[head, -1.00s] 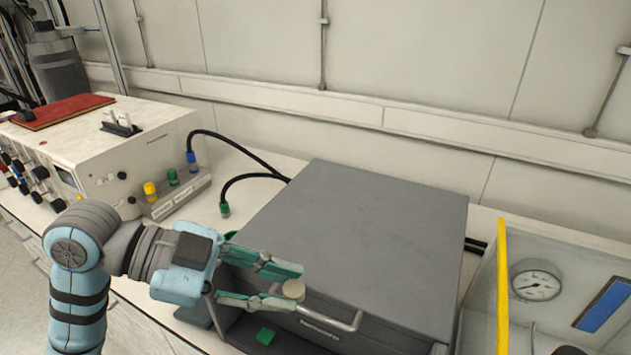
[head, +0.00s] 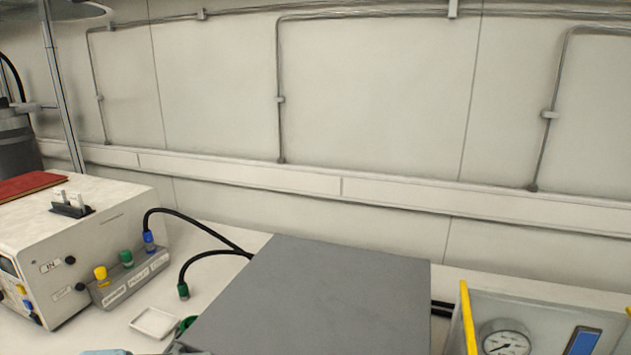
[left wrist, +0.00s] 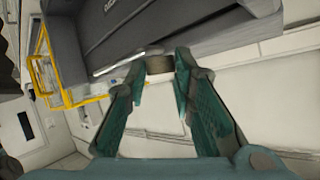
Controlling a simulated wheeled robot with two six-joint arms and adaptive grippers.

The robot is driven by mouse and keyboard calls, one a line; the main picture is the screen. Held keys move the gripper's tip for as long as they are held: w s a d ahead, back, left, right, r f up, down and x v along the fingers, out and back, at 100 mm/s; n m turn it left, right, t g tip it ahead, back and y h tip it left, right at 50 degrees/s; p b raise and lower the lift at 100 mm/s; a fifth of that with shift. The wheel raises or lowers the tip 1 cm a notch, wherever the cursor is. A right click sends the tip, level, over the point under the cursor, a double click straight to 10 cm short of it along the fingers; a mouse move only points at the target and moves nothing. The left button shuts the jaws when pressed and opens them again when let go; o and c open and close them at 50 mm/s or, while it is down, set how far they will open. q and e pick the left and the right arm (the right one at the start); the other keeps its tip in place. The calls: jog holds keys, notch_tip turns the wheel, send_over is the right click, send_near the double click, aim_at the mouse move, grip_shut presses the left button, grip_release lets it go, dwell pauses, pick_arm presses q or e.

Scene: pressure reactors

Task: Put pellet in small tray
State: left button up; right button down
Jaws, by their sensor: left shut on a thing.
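My left gripper (left wrist: 161,76) is shut on the pellet (left wrist: 159,64), a small tan-grey piece between the fingertips in the left wrist view. In the head view only a sliver of my left arm shows at the bottom edge, and the pellet is out of the picture. The small tray (head: 154,323) is a white, shallow square on the bench at the lower left, between the white instrument and the grey box. It looks empty. My right gripper is not in view.
A white instrument (head: 75,240) with colored connectors stands left. A yellow-edged case (head: 467,315) stands right.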

pick_arm(q)
notch_tip(320, 180, down, 4)
jog(key=s+a+f, duration=0.1)
jog(key=s, duration=0.1)
jog(key=w+a+r+n+t+y, duration=0.2)
jog(key=w+a+r+n, duration=0.1)
jog(key=w+r, duration=0.8)
jog(key=w+a+r+n+t+y, duration=0.2)
jog(key=w+r, duration=0.8)
jog(key=a+f+n+y, duration=0.1)
jog(key=f, duration=0.8)
jog(key=w+a+f+n+y+b, duration=0.1)
jog(key=a+f, duration=0.1)
jog(key=f, duration=0.8)
jog(key=w+a+f+y+b, duration=0.1)
jog(key=a+f, duration=0.1)
jog(key=f, duration=0.7)
jog(key=shift+w+a+f+n+t, duration=0.15)
jog(key=shift+w+n+t, duration=0.1)
jog(key=shift+n+t, duration=0.15)
jog(key=shift+f, duration=0.1)
